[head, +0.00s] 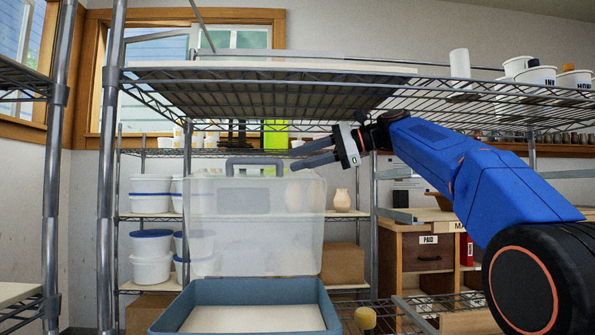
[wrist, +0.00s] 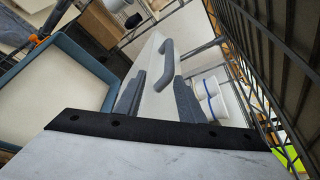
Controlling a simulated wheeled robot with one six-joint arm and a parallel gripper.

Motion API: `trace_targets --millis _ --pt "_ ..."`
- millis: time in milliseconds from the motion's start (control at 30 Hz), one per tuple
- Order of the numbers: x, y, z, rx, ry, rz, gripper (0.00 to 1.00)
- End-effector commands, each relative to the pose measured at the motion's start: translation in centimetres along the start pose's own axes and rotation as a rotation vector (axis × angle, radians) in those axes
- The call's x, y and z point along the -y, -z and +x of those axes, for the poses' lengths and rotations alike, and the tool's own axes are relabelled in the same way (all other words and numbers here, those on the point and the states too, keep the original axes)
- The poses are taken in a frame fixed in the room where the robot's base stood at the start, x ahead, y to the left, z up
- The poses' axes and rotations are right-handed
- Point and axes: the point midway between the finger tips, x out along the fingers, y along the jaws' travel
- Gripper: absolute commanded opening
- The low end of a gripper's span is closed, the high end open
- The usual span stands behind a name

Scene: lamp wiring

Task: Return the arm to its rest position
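My gripper (head: 297,159) points left from the end of my blue arm, below the wire shelf. Its two dark fingers stand apart with nothing between them, as the wrist view (wrist: 158,82) shows. A case with a clear lid (head: 255,235) stands raised at the back of a blue-rimmed tray (head: 262,290). The lid's grey handle (head: 254,161) is just left of the fingertips in the head view. In the wrist view the handle (wrist: 167,68) lies beyond the fingers, and the tray (wrist: 87,68) is at left. The exact gap to the handle is hard to tell.
The wire shelf (head: 430,95) with white cups (head: 535,75) hangs close above my arm. Metal posts (head: 108,170) stand at left. A rack behind holds white tubs (head: 152,268) and a vase (head: 342,200). A drawer unit (head: 428,255) stands at right.

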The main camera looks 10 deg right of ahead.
Motion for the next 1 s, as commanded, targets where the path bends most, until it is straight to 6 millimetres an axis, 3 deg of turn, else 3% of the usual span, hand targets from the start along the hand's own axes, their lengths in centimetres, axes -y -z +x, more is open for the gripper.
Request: trace_targets --millis 267,467,667,1000 --pt "-0.5 0.0 0.0 -0.012 -0.003 -0.009 0.36" --pt "-4.4 1.1 -0.3 -0.108 -0.035 -0.071 0.36" --pt "-12.0 3.2 -1.3 -0.26 -0.119 -0.194 0.36" --pt "-28.4 7.4 -4.6 -0.481 -0.358 -0.453 0.36"
